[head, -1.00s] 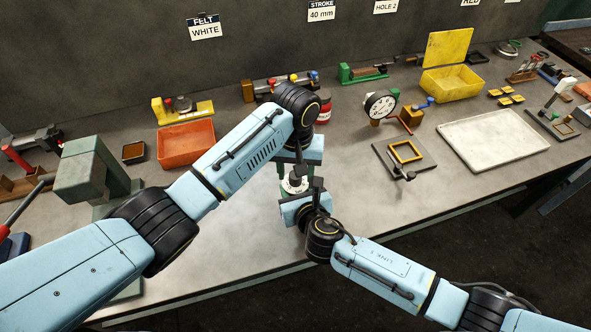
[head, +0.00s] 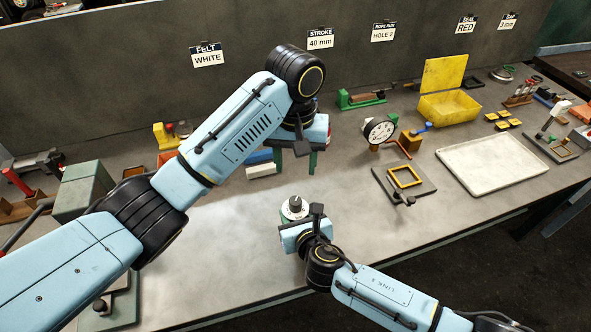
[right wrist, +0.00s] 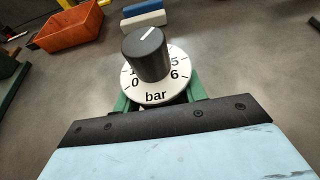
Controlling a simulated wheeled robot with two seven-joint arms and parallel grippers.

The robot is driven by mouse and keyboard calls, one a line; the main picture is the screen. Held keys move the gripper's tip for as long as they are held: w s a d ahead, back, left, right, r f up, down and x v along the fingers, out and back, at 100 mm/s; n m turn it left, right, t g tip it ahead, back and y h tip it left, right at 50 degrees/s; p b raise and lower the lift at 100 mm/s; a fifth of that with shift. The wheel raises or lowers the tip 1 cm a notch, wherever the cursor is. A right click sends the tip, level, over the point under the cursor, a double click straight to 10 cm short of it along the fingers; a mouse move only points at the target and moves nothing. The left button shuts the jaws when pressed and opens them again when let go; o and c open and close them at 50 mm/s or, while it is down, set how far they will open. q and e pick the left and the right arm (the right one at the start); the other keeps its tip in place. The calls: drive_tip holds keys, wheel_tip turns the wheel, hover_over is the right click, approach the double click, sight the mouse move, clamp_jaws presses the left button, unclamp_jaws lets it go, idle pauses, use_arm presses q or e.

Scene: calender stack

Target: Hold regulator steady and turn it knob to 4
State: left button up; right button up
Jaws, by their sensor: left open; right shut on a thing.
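The regulator (head: 294,207) has a round white dial with a black knob and stands near the bench's front edge. In the right wrist view the knob (right wrist: 148,55) has a white line pointing to the upper right. The dial (right wrist: 155,97) shows 0, 1, 5, 6 and "bar"; the knob hides the middle numbers, so I cannot read the line's number. My right gripper (right wrist: 157,101) is shut on the regulator's body below the dial, its green fingers on either side. My left gripper (head: 295,167) is open and empty, above and behind the regulator, apart from the knob.
Blue and white blocks (head: 260,165) lie behind, beside an orange bin (right wrist: 72,25). A dial gauge (head: 379,131), a dark plate with a yellow frame (head: 404,178) and a white tray (head: 500,163) stand to the right. The bench around the regulator is clear.

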idle(0.4)
drive_tip(key=o, duration=1.4)
